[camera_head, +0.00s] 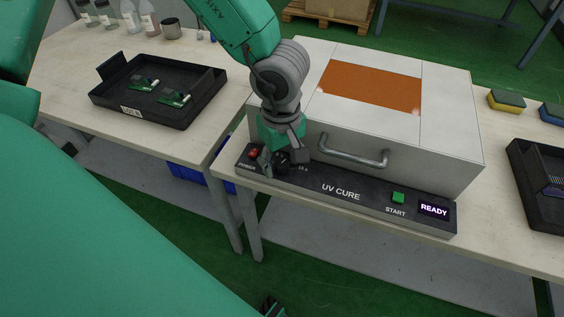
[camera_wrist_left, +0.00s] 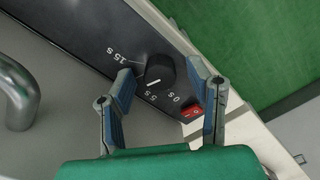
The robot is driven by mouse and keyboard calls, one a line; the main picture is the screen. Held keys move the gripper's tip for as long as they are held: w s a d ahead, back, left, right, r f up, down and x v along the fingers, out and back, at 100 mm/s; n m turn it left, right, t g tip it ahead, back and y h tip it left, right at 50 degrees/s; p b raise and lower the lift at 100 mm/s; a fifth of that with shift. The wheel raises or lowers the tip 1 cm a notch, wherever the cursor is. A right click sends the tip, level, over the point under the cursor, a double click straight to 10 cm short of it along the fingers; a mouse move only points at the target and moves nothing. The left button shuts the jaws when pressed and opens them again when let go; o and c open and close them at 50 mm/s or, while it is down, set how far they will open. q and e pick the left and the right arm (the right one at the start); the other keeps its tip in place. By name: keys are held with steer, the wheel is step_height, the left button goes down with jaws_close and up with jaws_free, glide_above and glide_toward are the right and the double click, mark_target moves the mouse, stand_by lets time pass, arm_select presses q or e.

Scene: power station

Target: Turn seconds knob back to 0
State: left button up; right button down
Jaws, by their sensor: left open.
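The black round seconds knob (camera_wrist_left: 160,71) is on the dark panel of the UV cure box (camera_head: 340,192), with 0 s, 5 s and 15 s printed around it. Its white mark points near the 5 s label in the left wrist view. My left gripper (camera_wrist_left: 163,75) is open, with one finger on each side of the knob and gaps visible between. In the head view my left gripper (camera_head: 281,160) is low over the panel's left end and largely hides the knob. My right gripper does not show.
The red power switch (camera_wrist_left: 192,112) is close to one left finger. A metal handle (camera_head: 352,153) projects from the box front. The green start button (camera_head: 398,197) and READY display (camera_head: 433,209) are at the right. A black tray (camera_head: 158,113) holds green boards on the left table.

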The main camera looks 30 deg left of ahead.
arm_select(q)
steer(key=shift+f, duration=0.1)
jaws_close()
steer(key=shift+n+p, duration=0.8)
steer(key=shift+p, duration=0.25)
steer(key=shift+r+n+p, duration=0.2)
steer(key=shift+n+p, duration=0.9)
steer(key=shift+f+n+p, duration=0.15)
steer(key=shift+n+p, duration=1.15)
steer(key=shift+n, duration=0.7)
steer(key=shift+w, duration=0.1)
